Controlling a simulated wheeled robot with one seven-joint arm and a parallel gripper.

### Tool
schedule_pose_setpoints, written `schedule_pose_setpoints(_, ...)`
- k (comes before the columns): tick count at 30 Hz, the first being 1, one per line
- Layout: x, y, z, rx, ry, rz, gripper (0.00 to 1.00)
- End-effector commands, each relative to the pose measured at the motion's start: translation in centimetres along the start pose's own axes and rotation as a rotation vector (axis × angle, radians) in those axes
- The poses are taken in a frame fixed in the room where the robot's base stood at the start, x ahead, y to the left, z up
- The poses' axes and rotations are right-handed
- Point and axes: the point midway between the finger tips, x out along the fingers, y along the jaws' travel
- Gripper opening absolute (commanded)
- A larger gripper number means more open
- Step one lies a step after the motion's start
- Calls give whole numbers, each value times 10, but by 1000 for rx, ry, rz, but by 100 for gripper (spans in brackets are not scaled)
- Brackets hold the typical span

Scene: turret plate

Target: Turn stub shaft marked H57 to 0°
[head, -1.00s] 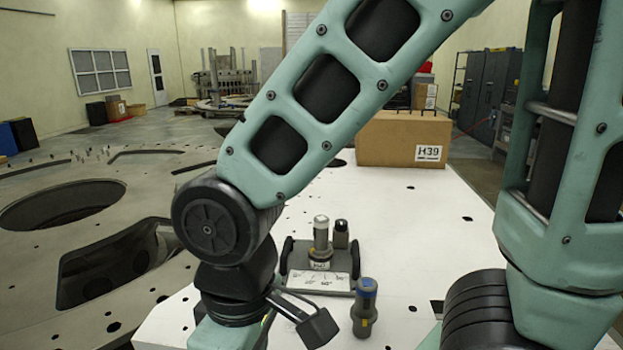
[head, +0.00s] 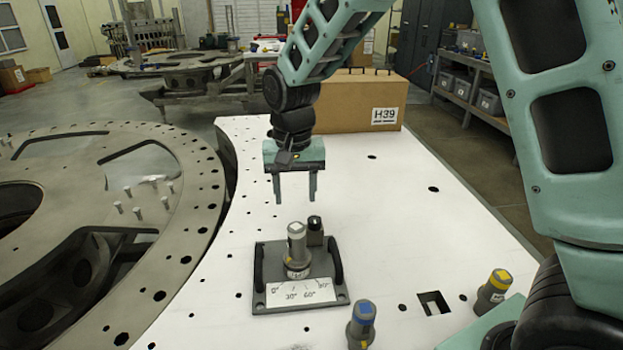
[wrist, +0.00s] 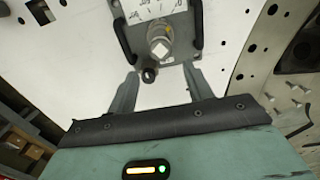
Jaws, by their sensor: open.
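The stub shaft (head: 297,249) stands upright in a grey fixture plate (head: 262,297) on the white table. It has a pale, squared top and a label too small to read. A white scale (head: 300,291) on the plate's front reads 0°, 30°, 60° and 90°. I cannot tell which mark the shaft points to. A black-topped post (head: 315,232) stands close behind it. My gripper (head: 283,200) is open and empty, pointing down, above and behind the shaft. In the wrist view the shaft (wrist: 159,47) lies beyond the fingertips, untouched.
Black handles (head: 336,264) flank the shaft. A blue-topped cylinder (head: 362,325) and a yellow-topped one (head: 492,291) stand in front and to the right. A cardboard box marked H39 (head: 345,100) sits at the back. The table between is mostly clear.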

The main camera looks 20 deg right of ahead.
Motion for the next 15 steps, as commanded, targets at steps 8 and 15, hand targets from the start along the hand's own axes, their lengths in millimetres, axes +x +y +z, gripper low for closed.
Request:
schedule_pose_setpoints(8, 15, 0, 0, -2, 0, 0, 51)
schedule_pose_setpoints(15, 37, 0, 1, -3, 0, -1, 51)
